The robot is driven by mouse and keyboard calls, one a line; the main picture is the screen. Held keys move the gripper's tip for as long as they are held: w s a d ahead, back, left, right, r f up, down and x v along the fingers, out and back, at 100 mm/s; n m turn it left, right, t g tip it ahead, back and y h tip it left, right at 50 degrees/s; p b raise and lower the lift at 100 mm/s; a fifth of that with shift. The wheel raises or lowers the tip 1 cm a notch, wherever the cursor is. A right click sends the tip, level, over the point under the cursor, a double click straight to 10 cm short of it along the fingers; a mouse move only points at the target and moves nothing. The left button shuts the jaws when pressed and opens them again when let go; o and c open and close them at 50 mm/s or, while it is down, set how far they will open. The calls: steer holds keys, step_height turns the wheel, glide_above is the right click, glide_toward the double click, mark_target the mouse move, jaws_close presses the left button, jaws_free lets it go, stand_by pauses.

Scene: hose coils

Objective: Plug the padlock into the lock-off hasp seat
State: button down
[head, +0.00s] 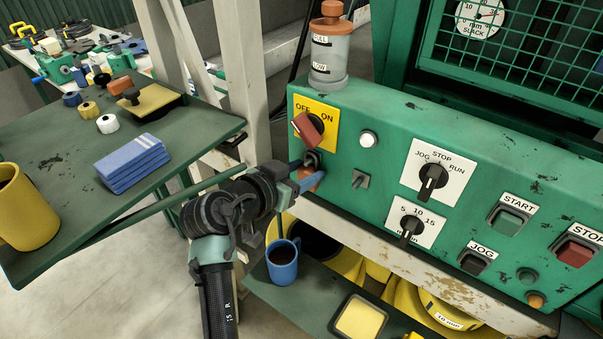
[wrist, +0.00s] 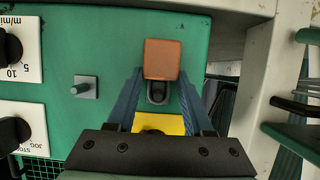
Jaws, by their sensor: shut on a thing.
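The padlock (head: 313,180) has an orange-brown body and sits at the left end of the green control panel, just below the yellow OFF/ON plate. In the wrist view the padlock (wrist: 162,58) is between my blue fingertips, with a grey loop at its plate-side end. My gripper (head: 303,177) is shut on the padlock; it also shows in the wrist view (wrist: 161,76). The dark lock-off hasp seat (head: 312,159) is right by the padlock, under the red switch handle (head: 304,129). I cannot tell whether the shackle is inside the seat or only against it.
A small grey toggle (head: 361,179) and the JOG/STOP/RUN selector (head: 432,181) are right of the padlock. A blue mug (head: 283,262) stands on the shelf below my gripper. A green side table (head: 60,135) with several items is at left.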

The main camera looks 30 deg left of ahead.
steer(key=shift+c, duration=1.1)
jaws_free()
steer(key=shift+c, duration=0.9)
steer(key=shift+s+r, duration=0.1)
steer(key=shift+s, duration=0.1)
steer(key=shift+p+v, duration=0.9)
steer(key=shift+v, duration=1)
steer(key=shift+s, duration=0.15)
steer(key=shift+s+r, duration=0.1)
